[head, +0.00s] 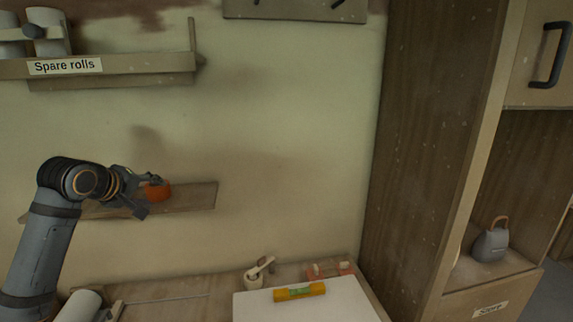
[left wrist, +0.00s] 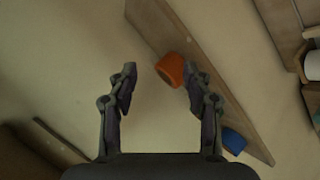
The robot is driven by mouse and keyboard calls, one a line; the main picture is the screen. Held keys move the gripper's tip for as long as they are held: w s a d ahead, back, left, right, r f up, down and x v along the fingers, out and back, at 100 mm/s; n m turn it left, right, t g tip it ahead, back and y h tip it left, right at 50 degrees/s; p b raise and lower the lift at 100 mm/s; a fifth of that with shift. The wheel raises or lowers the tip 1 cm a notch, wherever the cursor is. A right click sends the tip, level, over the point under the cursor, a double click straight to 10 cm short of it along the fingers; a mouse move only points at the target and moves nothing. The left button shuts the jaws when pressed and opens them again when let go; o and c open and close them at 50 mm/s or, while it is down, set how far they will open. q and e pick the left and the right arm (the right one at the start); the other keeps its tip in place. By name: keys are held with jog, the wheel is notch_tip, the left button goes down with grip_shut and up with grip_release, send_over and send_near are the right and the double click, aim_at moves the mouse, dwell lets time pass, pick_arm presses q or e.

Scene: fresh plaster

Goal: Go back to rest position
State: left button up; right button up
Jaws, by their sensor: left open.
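My left arm comes in from the left in the head view, and its gripper (head: 146,196) is at the low wall shelf (head: 195,198). In the left wrist view the left gripper (left wrist: 158,92) is open, with its fingers wide apart and nothing between the tips. An orange round object (head: 158,191) sits on the shelf just beyond the fingers. It also shows in the left wrist view (left wrist: 170,69), ahead of the gap and close to the right finger. I cannot tell whether a finger touches it. My right gripper is not in view.
A blue object (left wrist: 233,140) is on the same shelf. The "Spare rolls" rack (head: 130,66) hangs above. Below, a bench holds a white board (head: 345,305) with a yellow level (head: 299,291), and a pot (head: 254,278). A wooden cabinet (head: 425,130) stands at right. The middle wall is clear.

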pick_arm(q)
jog(key=s+d+f+m+g, duration=0.1)
jog(key=s+d+f+m, duration=0.2)
jog(key=f, duration=0.6)
jog(key=s+d+f+m+g, duration=0.2)
jog(key=s+d+f, duration=0.25)
jog(key=f, duration=0.45)
jog(key=s+d+f+m+g, duration=0.15)
jog(key=s+f, duration=0.25)
jog(key=f, duration=0.5)
jog(key=s+d+f+m+g, duration=0.1)
jog(key=s+f+m, duration=0.1)
jog(key=s+f, duration=0.35)
jog(key=s+d+f+m+g+y, duration=0.1)
jog(key=s+d+f+m, duration=0.1)
jog(key=s, duration=0.7)
jog(key=s+d+f+m+g, duration=0.1)
jog(key=s+f+m+g, duration=0.15)
jog(key=s, duration=0.55)
notch_tip(320, 180, down, 32)
jog(key=a+n+b, duration=0.1)
jog(key=a+b, duration=0.2)
jog(key=b, duration=0.3)
jog(key=s+f+g+b, duration=0.1)
jog(key=s+f+b, duration=0.3)
jog(key=s+f, duration=1.5)
notch_tip(320, 180, down, 2)
jog(key=shift+s+a+f, duration=0.25)
jog(key=shift+s+a, duration=0.1)
jog(key=shift+a, duration=0.1)
